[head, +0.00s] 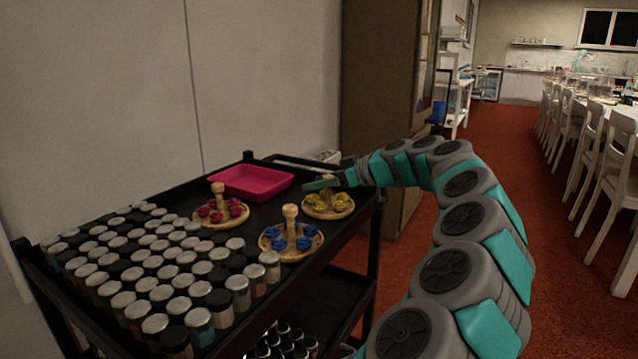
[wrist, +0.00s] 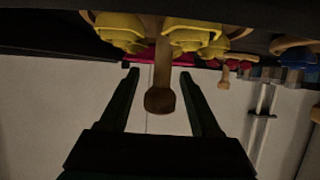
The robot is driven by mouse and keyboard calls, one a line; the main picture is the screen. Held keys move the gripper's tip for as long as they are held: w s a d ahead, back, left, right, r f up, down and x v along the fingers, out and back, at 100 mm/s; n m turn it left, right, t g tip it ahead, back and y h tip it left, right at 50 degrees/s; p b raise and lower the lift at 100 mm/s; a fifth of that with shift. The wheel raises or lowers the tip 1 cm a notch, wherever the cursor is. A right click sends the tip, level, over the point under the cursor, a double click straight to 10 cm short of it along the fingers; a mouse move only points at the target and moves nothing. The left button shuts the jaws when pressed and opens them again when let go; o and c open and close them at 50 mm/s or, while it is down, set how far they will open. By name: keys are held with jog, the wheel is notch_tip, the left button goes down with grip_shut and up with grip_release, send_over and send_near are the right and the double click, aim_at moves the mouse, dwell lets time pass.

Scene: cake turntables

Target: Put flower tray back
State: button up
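A round wooden tray with yellow flowers (head: 328,216) stands on the black cart's top shelf. Its wooden knob handle (wrist: 160,100) shows in the wrist view, which looks upside down. My gripper (head: 311,186) is over this tray in the head view and hides its handle. In the wrist view my gripper (wrist: 159,76) is open, with the handle between its two fingers and gaps on both sides. A tray with blue flowers (head: 291,257) and one with red flowers (head: 221,222) stand nearby on the same shelf, each with an upright knob.
A pink bin (head: 252,182) sits at the back of the black cart (head: 345,237). Several rows of lidded jars (head: 160,262) fill the left of the shelf. A wall is behind the cart. White chairs (head: 618,165) line a table at the right, with red floor between.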

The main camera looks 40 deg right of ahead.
jog(key=shift+r+p, duration=0.25)
jog(key=shift+p, duration=0.05)
jog(key=b+v, duration=0.1)
jog(key=v, duration=1.1)
jog(key=shift+f, duration=0.1)
